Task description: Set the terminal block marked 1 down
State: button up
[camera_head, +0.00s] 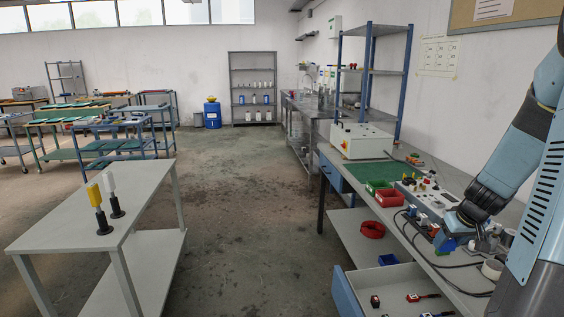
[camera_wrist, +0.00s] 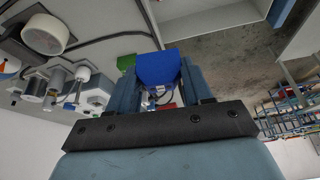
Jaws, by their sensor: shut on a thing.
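My gripper (camera_wrist: 158,78) is shut on a blue block (camera_wrist: 157,65), which sits between its two fingertips in the wrist view. I take it to be the terminal block, but no number can be read on it. In the head view my gripper is at the right, low over the workbench (camera_head: 421,258), with a blue block (camera_head: 443,243) at its end. Whether the block touches the bench cannot be told. A green piece (camera_wrist: 125,60) shows just left of the left finger in the wrist view.
A panel with knobs and posts (camera_head: 428,200) stands just behind my gripper. Red bin (camera_head: 389,198) and green bin (camera_head: 376,187) stand farther along the bench. Black cables run over the bench front. An open drawer (camera_head: 385,292) with small parts juts out below. A roll (camera_head: 492,269) lies at the right.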

jog(key=w+a+f, duration=0.7)
jog(key=w+a, duration=0.2)
jog(key=a, duration=0.1)
jog(key=w+a+f, duration=0.7)
jog(key=w+a, duration=0.2)
jog(key=a, duration=0.2)
jog(key=shift+d, duration=0.15)
dwell(0.4)
